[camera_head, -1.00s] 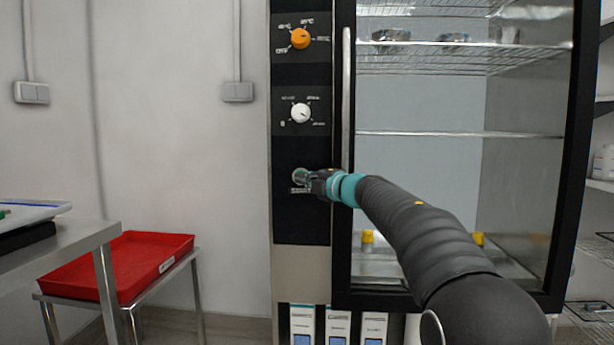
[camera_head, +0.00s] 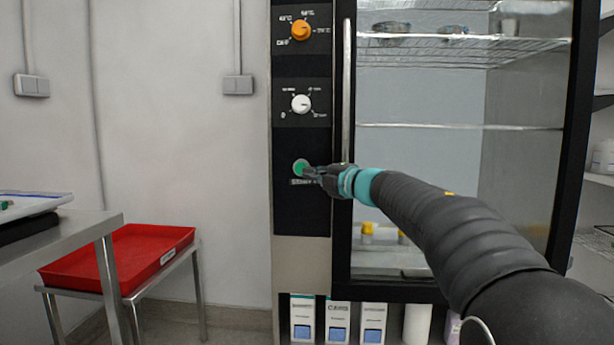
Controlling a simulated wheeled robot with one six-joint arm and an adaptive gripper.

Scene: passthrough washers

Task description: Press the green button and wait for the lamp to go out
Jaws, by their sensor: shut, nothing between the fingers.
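The round green button (camera_head: 301,167) is on the black control panel of the tall cabinet, below two knobs. A pale label sits under it, partly covered. My gripper (camera_head: 311,172) is shut and empty, with its tips at the right edge of the button. I cannot tell whether the tips touch the button or stand just in front of it. I cannot make out a separate lamp, nor whether the button itself is lit.
An orange knob (camera_head: 300,30) and a white knob (camera_head: 301,104) are above the button. A vertical handle (camera_head: 347,90) and glass door (camera_head: 420,165) are to the right. A red tray (camera_head: 120,258) stands on a low table at left. Boxes (camera_head: 338,318) stand below the cabinet.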

